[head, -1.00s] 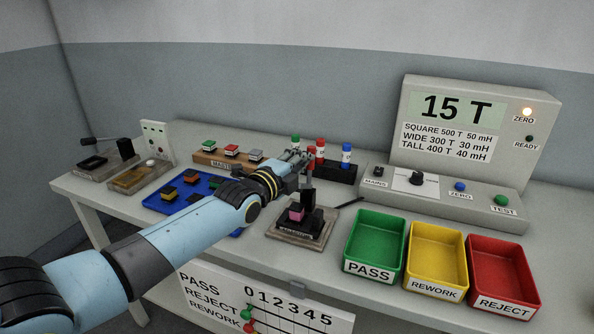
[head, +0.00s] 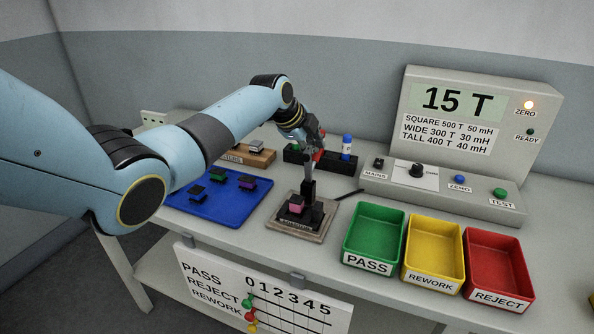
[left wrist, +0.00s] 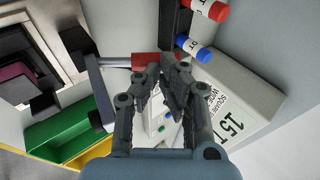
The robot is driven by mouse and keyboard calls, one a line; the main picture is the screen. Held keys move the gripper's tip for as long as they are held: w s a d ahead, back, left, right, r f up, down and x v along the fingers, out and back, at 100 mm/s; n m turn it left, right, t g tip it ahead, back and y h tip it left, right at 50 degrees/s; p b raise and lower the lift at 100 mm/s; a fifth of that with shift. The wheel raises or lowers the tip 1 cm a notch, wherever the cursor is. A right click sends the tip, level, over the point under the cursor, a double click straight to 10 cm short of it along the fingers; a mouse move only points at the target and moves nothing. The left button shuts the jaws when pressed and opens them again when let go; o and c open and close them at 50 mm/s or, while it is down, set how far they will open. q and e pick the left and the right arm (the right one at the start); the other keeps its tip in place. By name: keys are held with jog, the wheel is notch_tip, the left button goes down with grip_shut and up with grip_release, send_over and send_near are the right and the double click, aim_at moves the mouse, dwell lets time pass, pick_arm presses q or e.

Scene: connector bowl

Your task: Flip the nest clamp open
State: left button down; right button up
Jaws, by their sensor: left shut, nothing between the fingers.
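The nest (head: 300,232) is a grey-brown plate on the bench with black blocks and a pink-and-black part (head: 296,206) seated in it. The clamp's lever rises upright from a black post (head: 308,188) at the back of the nest. Its red handle (head: 318,156) is at the top; in the left wrist view the red handle (left wrist: 146,59) sits on a metal rod. My left gripper (left wrist: 170,70) is shut and empty, its fingertips close to the handle and partly covering it. I cannot tell whether they touch. My right gripper is not in view.
A blue tray (head: 215,208) with several parts lies left of the nest. Green (head: 352,270), yellow (head: 408,272) and red (head: 468,285) bins stand to its right. A black rack (head: 342,172) with markers and the tester (head: 470,185) stand behind.

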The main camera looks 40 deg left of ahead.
pick_arm(q)
jog(key=shift+w+f, duration=0.2)
jog(key=shift+w, duration=0.05)
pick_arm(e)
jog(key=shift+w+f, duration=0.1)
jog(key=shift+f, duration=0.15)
pick_arm(q)
jog(key=shift+a, duration=0.1)
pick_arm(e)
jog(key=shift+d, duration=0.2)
pick_arm(q)
jog(key=shift+r, duration=0.15)
